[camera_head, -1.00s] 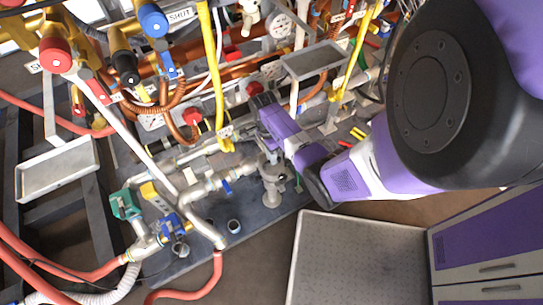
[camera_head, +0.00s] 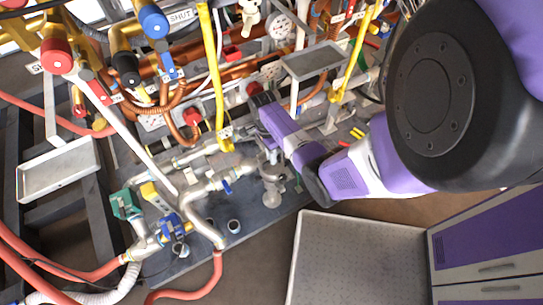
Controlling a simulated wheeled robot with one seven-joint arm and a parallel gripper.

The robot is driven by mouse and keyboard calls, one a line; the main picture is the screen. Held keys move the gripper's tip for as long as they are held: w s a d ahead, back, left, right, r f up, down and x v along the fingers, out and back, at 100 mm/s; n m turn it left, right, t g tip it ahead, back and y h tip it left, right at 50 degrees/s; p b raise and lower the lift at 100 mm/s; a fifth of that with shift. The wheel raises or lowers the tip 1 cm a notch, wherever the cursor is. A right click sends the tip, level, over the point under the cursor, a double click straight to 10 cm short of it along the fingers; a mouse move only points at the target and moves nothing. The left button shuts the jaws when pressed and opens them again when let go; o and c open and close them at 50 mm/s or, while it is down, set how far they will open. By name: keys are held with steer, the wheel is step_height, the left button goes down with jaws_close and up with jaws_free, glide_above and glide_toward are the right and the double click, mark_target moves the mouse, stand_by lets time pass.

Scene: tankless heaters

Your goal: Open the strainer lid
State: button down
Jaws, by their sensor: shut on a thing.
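The metal strainer (camera_head: 272,183) stands upright on the dark base plate in the middle of the head view, below and left of my purple wrist. My gripper (camera_head: 266,148) is at the top of the strainer, shut on what appears to be its lid. The fingertips and most of the lid are small and partly hidden behind my wrist. I cannot tell how far the lid is from its seat.
Silver pipes (camera_head: 210,190) with blue-handled fittings lie just left of the strainer. A yellow pipe (camera_head: 213,75), copper pipes and a small grey tray (camera_head: 312,61) crowd the area behind. A flat grey platform (camera_head: 360,258) lies in front; brown floor is open beside it.

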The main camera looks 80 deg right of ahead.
steer(key=shift+w+d+r, duration=0.3)
steer(key=shift+w+d, duration=0.2)
steer(key=shift+d, duration=0.1)
steer(key=shift+w+d+r, duration=0.3)
steer(key=shift+w+d, duration=0.2)
steer(key=shift+d, duration=0.05)
steer(key=shift+w+d, duration=0.3)
steer(key=shift+d, duration=0.05)
steer(key=shift+f, duration=0.1)
steer(key=c, duration=1.4)
jaws_free()
steer(key=shift+c, duration=0.2)
steer(key=s+p+v, duration=0.1)
steer(key=v, duration=0.6)
steer(key=shift+w+r+p, duration=0.35)
steer(key=shift+w+r, duration=0.1)
steer(key=shift+a, duration=0.1)
